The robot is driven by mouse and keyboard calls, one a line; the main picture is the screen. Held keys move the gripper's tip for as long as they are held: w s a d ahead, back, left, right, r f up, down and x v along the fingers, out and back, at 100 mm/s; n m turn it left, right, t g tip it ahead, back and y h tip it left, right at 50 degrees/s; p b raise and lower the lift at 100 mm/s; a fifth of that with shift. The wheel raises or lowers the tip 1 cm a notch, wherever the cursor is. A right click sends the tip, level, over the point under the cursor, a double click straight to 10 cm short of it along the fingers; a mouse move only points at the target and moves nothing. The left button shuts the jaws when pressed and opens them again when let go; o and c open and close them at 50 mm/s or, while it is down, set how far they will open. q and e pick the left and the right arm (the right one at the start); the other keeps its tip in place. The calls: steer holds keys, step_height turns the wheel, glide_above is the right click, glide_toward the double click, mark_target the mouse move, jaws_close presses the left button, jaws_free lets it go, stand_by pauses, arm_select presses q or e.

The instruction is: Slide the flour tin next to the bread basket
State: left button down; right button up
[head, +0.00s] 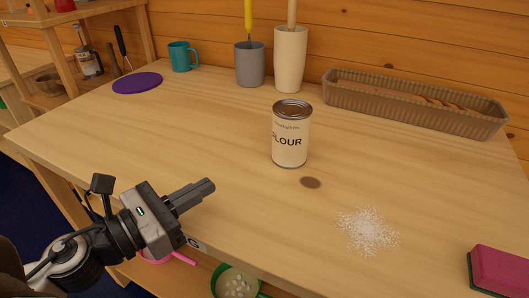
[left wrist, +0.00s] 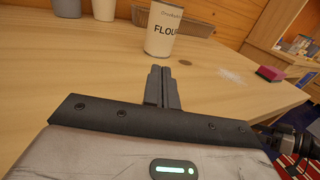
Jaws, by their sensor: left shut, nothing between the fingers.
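The flour tin (head: 290,140) is a cream can with a metal lid, upright near the middle of the wooden table. It also shows in the left wrist view (left wrist: 161,38), straight beyond the fingertips. The bread basket (head: 415,103) is a long brown ribbed basket with bread in it, at the back right, behind and to the right of the tin, with a gap between them. My left gripper (head: 208,186) is shut and empty, over the table's front left part, to the left of the tin and apart from it.
White powder (head: 368,230) lies on the table (head: 120,150) in front of the tin. A pink sponge (head: 500,270) is at the front right. A grey pot (head: 250,65), cream pot (head: 290,60), teal mug (head: 182,56) and purple disc (head: 138,83) stand along the back.

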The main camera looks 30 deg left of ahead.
arm_select(q)
steer(key=p, duration=0.4)
glide_toward(276, 145)
steer(key=x, duration=0.5)
steer(key=shift+w+d+r, duration=0.1)
steer(key=shift+w+r, duration=0.05)
steer(key=shift+w+d, duration=0.2)
steer(key=shift+w, duration=0.45)
arm_select(e)
steer(key=shift+d+r, duration=0.25)
steer(key=shift+r, duration=0.7)
